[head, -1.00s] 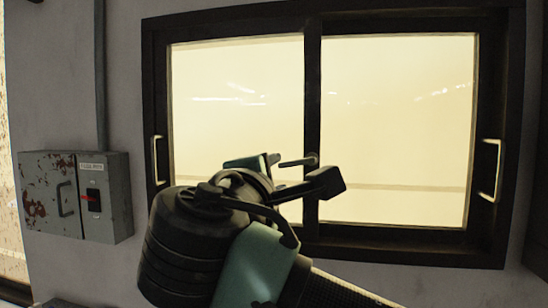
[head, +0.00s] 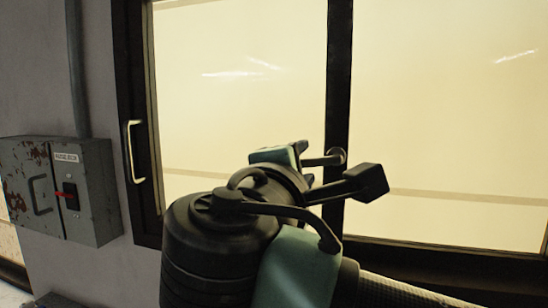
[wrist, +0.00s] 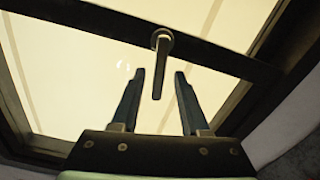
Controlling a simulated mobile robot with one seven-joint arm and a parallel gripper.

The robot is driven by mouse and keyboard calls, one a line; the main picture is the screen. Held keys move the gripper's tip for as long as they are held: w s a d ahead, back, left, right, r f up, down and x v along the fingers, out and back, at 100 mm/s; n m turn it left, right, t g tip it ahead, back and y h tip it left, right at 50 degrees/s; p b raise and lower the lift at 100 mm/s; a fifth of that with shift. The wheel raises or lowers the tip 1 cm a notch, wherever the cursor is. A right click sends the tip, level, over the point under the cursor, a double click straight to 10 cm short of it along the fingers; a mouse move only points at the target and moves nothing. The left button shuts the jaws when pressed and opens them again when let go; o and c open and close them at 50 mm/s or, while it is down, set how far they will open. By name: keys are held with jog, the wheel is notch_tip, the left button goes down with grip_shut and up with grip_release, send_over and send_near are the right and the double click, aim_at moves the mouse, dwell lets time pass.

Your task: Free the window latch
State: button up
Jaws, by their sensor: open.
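The window latch (head: 325,160) is a small metal lever with a round pivot on the dark middle post (head: 338,75) of the window. In the head view its lever points left, roughly level. In the wrist view the latch (wrist: 161,62) reaches from its pivot on the post into the gap between my fingertips. My gripper (head: 343,166) is open, with one finger on each side of the lever. In the wrist view my gripper (wrist: 160,72) shows a slim gap on both sides of the lever, and I see no clear contact.
The window has pale glass panes (head: 240,80) in a dark frame and a pull handle (head: 130,152) on the left. A grey, rust-marked switch box (head: 92,195) with a red switch is on the wall at left, with a conduit (head: 77,70) above it.

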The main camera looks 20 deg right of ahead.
jog(key=shift+s, duration=0.15)
grip_shut()
jog(key=shift+a+b, duration=0.1)
jog(key=shift+b, duration=0.3)
jog(key=shift+m+b, duration=0.7)
jog(key=shift+b, duration=0.35)
jog(key=shift+r+m+b, duration=0.35)
jog(key=shift+m+b, duration=0.1)
jog(key=shift+m, duration=0.05)
jog(key=shift+r, duration=0.2)
